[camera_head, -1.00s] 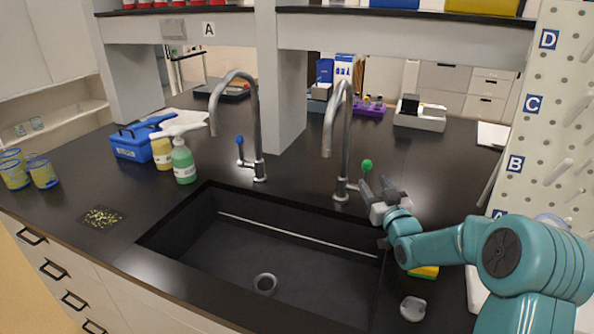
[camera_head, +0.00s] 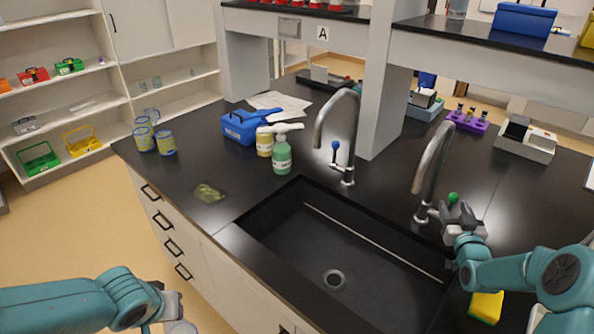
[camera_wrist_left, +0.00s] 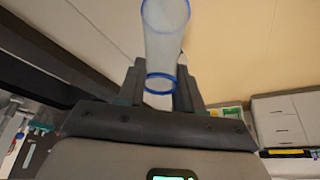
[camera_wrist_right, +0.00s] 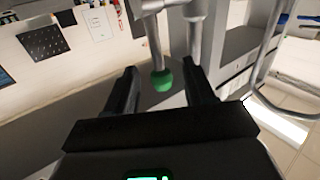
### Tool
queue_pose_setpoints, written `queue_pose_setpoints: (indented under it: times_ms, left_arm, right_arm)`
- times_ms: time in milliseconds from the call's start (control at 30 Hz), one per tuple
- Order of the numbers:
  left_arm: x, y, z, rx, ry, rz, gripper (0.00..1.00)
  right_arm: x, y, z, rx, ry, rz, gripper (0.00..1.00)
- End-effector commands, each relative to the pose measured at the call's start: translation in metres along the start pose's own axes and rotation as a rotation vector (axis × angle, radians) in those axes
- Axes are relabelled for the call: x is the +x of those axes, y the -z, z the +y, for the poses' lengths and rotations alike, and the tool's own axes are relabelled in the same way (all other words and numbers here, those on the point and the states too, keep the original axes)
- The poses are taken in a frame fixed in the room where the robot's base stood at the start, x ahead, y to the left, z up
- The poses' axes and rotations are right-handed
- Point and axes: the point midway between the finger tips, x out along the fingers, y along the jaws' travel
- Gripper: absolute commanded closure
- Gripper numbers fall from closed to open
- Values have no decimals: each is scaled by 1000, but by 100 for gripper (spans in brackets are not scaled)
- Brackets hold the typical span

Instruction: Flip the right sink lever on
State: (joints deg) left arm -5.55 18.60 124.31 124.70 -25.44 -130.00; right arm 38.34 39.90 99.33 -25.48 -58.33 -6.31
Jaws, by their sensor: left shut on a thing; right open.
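The right sink tap (camera_head: 433,160) is a grey gooseneck with a green-knobbed lever (camera_head: 453,197) at its base. My right gripper (camera_head: 456,212) is open beside that lever. In the right wrist view, the green knob (camera_wrist_right: 162,80) shows between the two spread fingers (camera_wrist_right: 160,85), with no clear contact. My left gripper (camera_head: 172,308) is low at the left, in front of the counter. In the left wrist view it is shut on a clear cup with blue rims (camera_wrist_left: 165,40). Only a bit of this cup shows in the head view.
The left tap (camera_head: 340,130) has a blue-knobbed lever (camera_head: 335,145). The black sink (camera_head: 350,255) lies below both taps. A yellow sponge (camera_head: 486,307) lies near my right arm.

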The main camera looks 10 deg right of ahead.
Motion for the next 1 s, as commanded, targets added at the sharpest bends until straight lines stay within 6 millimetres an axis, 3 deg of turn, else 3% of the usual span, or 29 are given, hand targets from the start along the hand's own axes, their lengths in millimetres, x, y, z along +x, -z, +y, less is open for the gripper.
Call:
queue_pose_setpoints:
  times_ms: [200,567,600,733,767,900,1000]
  left_arm:
    - [-8,3,0,0,0,0,100]
    - [-8,4,0,0,0,0,100]
    - [-8,4,0,0,0,0,100]
    - [-8,4,0,0,0,0,100]
    - [-8,4,0,0,0,0,100]
    - [-6,3,0,0,0,0,100]
    - [6,-3,0,0,0,0,100]
  right_arm:
    - [28,1,0,1,0,1,46]
    - [33,0,0,1,0,0,46]
    - [33,0,0,1,0,0,53]
    - [33,0,0,1,0,0,95]
    - [33,0,0,1,0,0,100]
    - [33,-1,0,-1,0,2,100]
    - [32,-5,-1,-12,0,20,100]
